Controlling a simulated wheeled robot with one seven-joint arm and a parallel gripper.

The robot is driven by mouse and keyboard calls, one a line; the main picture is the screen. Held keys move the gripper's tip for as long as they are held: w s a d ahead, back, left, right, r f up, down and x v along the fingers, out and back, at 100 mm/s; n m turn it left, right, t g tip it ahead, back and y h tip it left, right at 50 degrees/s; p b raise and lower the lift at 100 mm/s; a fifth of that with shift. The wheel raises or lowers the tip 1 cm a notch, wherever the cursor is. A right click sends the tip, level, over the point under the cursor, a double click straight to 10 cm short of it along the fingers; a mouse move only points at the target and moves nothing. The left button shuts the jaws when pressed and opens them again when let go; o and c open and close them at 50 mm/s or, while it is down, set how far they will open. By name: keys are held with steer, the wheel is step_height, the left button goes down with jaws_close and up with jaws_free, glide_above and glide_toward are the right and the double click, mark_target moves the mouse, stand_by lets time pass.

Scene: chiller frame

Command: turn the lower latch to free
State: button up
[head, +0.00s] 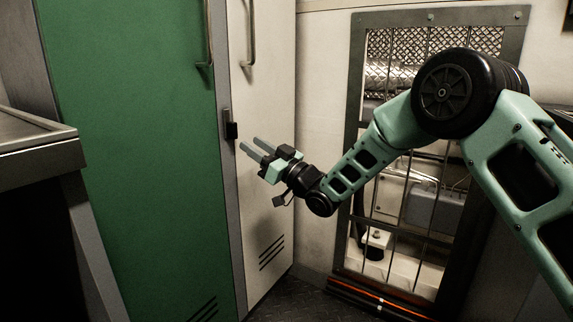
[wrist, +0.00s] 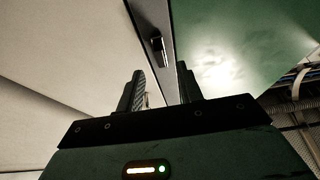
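A small dark latch-like fitting (head: 230,130) sits on the metal strip between the green and white cabinet doors. It also shows in the wrist view (wrist: 157,43), beyond the fingers and above the gap between them. I see only this one such fitting clearly, so I cannot tell whether it is the lower latch, nor how it is turned. My gripper (head: 251,144) is open and empty, its two fingers pointing left toward the door strip, just below and right of the fitting. In the wrist view my gripper (wrist: 162,82) shows its fingers apart with nothing between them.
The green door (head: 130,130) and white door (head: 265,110) have bar handles above. A mesh-covered framed opening (head: 352,130) with pipes inside stands behind my arm. A metal-edged counter (head: 40,138) is at left. Dark floor shows at the bottom.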

steer(key=p+v, duration=0.1)
steer(key=v, duration=0.9)
steer(key=shift+s+d+f+p, duration=0.2)
steer(key=shift+d+f+p, duration=0.05)
steer(key=shift+p, duration=0.05)
steer(key=s+a+f+m+g+h, duration=0.3)
steer(key=s+g+h, duration=0.2)
steer(key=s+h, duration=0.5)
steer(key=s+d+f+g+h, duration=0.1)
steer(key=s+d+g+h, duration=0.15)
steer(key=s, duration=0.75)
steer(key=s+d+f+g+h+p, duration=0.1)
steer(key=s+d+g+h, duration=0.2)
steer(key=s, duration=0.7)
steer(key=s+d+f+g+h, duration=0.1)
steer(key=s+d+g+h, duration=0.3)
steer(key=s, duration=0.6)
step_height(320, 180, up, 35)
steer(key=y+p, duration=0.2)
steer(key=p, duration=3.2)
steer(key=shift+d+t+p, duration=0.3)
steer(key=shift+d+t, duration=0.05)
